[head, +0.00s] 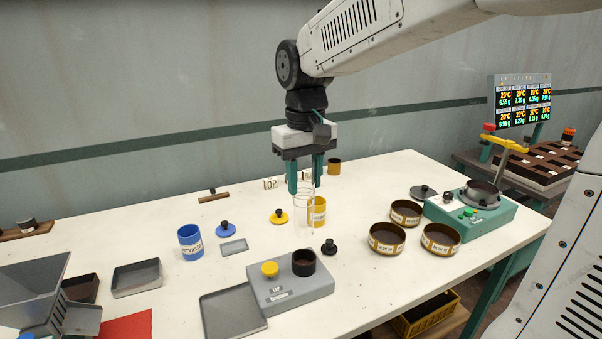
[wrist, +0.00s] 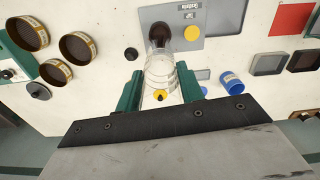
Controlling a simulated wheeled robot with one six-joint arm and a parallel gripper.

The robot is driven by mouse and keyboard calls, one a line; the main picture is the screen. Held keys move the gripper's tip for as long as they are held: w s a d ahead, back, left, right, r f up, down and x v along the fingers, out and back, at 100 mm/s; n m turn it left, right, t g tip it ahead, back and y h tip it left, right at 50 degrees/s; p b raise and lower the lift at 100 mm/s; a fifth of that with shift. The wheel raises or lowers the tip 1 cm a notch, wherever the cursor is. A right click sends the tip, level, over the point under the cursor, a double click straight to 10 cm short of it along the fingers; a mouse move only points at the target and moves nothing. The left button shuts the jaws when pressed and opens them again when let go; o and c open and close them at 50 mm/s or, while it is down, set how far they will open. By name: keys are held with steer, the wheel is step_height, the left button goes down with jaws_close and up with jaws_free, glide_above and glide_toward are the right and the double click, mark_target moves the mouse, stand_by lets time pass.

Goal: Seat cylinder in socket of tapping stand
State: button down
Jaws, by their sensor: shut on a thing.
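My gripper (head: 305,176) is shut on a clear glass cylinder (head: 304,222), which hangs upright below the two green fingers. The cylinder also shows between the fingers in the wrist view (wrist: 160,72). The tapping stand (head: 290,290) is a grey box with a yellow button (head: 270,268) and a dark round socket (head: 304,262). In the head view the cylinder's lower end is above and slightly behind the socket. In the wrist view the socket (wrist: 158,32) lies just beyond the cylinder's far end. The gap between them is hard to judge.
A yellow cup (head: 318,213) stands close behind the cylinder. A black knobbed lid (head: 329,247) lies right of the stand. Sieves (head: 387,239) stand further right. A blue cup (head: 190,243) and grey tray (head: 232,318) are to the left.

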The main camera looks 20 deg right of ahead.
mark_target(305, 218)
steer(key=shift+s+f, duration=0.1)
steer(key=shift+f, duration=4.9)
steer(key=c, duration=0.8)
jaws_free()
steer(key=shift+r, duration=0.15)
step_height(305, 218, up, 8)
steer(key=shift+f, duration=0.2)
